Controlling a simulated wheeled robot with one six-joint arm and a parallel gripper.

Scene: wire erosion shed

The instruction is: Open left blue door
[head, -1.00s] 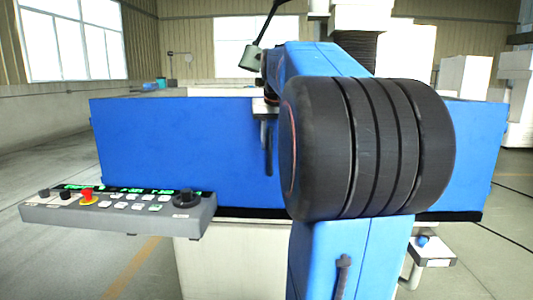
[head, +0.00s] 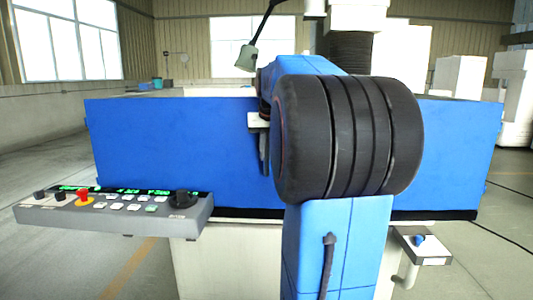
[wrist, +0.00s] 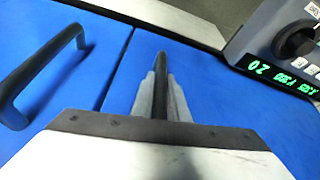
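The blue doors (head: 180,150) form the front of the machine; in the wrist view a thin dark seam divides two blue panels (wrist: 215,105). The wrist view looks turned round against the head view, so the panel on its right side appears to be the left door. A dark bar handle (wrist: 160,88) on that panel lies between the grey fingers of my gripper (wrist: 161,76). The fingers flank it closely; whether they press on it I cannot tell. The other black handle (wrist: 42,72) stands free across the seam. In the head view my arm hides much of the door front.
A grey control panel (head: 115,214) with a red stop button and black knob juts out at the lower left; it also shows in the wrist view (wrist: 285,45). A small white bracket (head: 425,248) with a blue knob is at the right. A lamp (head: 247,57) stands above.

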